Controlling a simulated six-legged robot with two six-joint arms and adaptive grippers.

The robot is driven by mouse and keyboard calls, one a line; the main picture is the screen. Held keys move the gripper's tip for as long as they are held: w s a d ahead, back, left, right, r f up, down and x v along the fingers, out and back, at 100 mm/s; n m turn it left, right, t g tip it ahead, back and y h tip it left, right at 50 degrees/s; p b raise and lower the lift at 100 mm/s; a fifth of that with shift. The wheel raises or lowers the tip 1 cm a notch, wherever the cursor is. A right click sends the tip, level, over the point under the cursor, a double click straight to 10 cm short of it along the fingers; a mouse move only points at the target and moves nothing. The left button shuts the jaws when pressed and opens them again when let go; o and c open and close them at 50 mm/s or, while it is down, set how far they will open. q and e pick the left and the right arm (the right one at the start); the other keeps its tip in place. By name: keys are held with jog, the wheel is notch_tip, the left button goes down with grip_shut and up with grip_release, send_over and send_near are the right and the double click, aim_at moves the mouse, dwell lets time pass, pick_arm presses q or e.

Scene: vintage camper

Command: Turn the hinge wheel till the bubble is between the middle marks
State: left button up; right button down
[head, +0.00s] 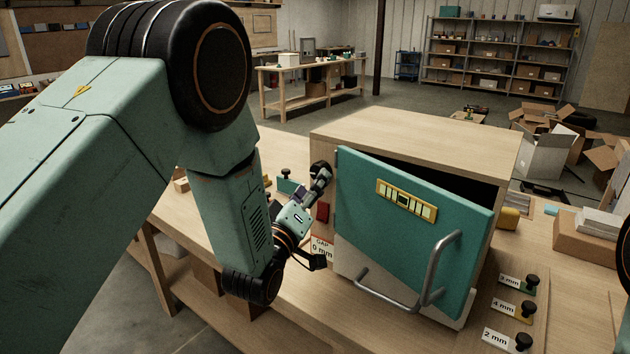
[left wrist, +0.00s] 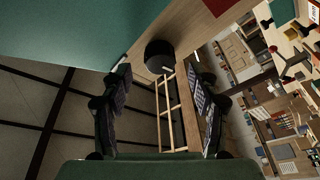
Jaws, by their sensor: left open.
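A wooden cabinet (head: 420,135) with a teal door (head: 390,238) stands on the workbench. A yellow level (head: 406,200) sits on the door's upper part; its bubble is too small to place against the marks. The black hinge wheel (head: 319,167) is at the cabinet's left edge, partly behind my left gripper (head: 322,178). In the left wrist view the wheel (left wrist: 159,55) is ahead, between the spread fingers of my left gripper (left wrist: 160,75). The gripper is open, and I cannot tell if it touches the wheel. My right gripper is not in view.
A "GAP 0 mm" card (head: 321,249) is at the cabinet's left, below a red block (head: 323,212). A metal handle (head: 440,265) sticks out from the door.

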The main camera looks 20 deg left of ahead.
pick_arm(q)
jog(key=shift+v, duration=2.3)
jog(key=shift+a, duration=0.1)
jog(key=s+a+f+m+g+y+b, duration=0.15)
jog(key=s+f+g, duration=0.3)
jog(key=f, duration=0.45)
jog(key=s+f+m+g+b, duration=0.1)
jog(key=s+f+m+g, duration=0.3)
jog(key=f, duration=0.5)
jog(key=s+a+f+m+g+b, duration=0.1)
jog(key=s+f+g, duration=0.3)
jog(key=f, duration=0.5)
jog(key=s+f+g+b, duration=0.4)
jog(key=s+f, duration=0.5)
jog(key=s, duration=0.4)
jog(key=s+f+g+b, duration=0.3)
jog(key=s+f, duration=0.6)
jog(key=s, duration=0.5)
jog(key=shift+a+f+m+g+b, duration=0.35)
jog(key=shift+a+f+m+b, duration=0.1)
jog(key=shift+b, duration=0.4)
jog(key=shift+s+r, duration=0.1)
